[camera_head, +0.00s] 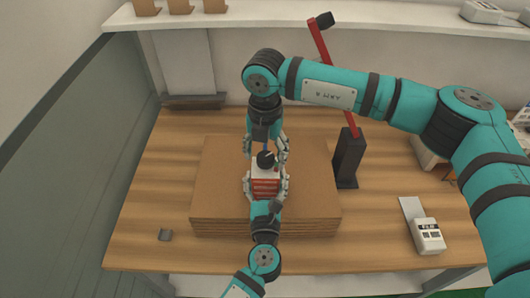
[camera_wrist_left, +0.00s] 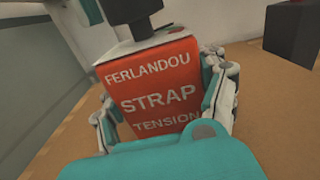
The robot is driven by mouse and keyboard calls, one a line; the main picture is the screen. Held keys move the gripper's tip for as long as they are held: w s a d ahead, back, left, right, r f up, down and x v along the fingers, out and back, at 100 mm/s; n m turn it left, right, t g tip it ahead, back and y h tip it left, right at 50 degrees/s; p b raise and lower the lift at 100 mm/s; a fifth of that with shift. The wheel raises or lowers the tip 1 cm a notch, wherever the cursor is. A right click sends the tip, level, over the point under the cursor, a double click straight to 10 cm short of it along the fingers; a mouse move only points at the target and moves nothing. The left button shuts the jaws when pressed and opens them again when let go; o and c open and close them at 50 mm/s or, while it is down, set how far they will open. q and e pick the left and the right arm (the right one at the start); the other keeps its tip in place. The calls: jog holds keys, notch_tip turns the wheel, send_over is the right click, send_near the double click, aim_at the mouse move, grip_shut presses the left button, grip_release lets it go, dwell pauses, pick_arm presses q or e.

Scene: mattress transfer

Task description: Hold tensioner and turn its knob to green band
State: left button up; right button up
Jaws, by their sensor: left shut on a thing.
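The tensioner (camera_head: 264,185) is a red box with white lettering and a black knob (camera_head: 266,159) on its white top. It stands on the stacked brown boards. My left gripper (camera_head: 267,187) comes from the near side and is shut on the box, one finger on each side. The left wrist view shows the box's lettered face (camera_wrist_left: 155,90) between the fingers and the black knob (camera_wrist_left: 128,14) above. My right gripper (camera_head: 265,147) points down from above, its fingers apart on both sides of the knob. The green band cannot be made out.
The brown board stack (camera_head: 215,170) lies on a wooden table (camera_head: 135,215). A black stand with a red arm (camera_head: 348,160) rises right of the stack.

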aim_at(265, 155)
pick_arm(q)
jog(key=shift+w+r, duration=0.1)
jog(key=shift+r, duration=0.1)
pick_arm(e)
notch_tip(265, 155, up, 12)
dwell(0.4)
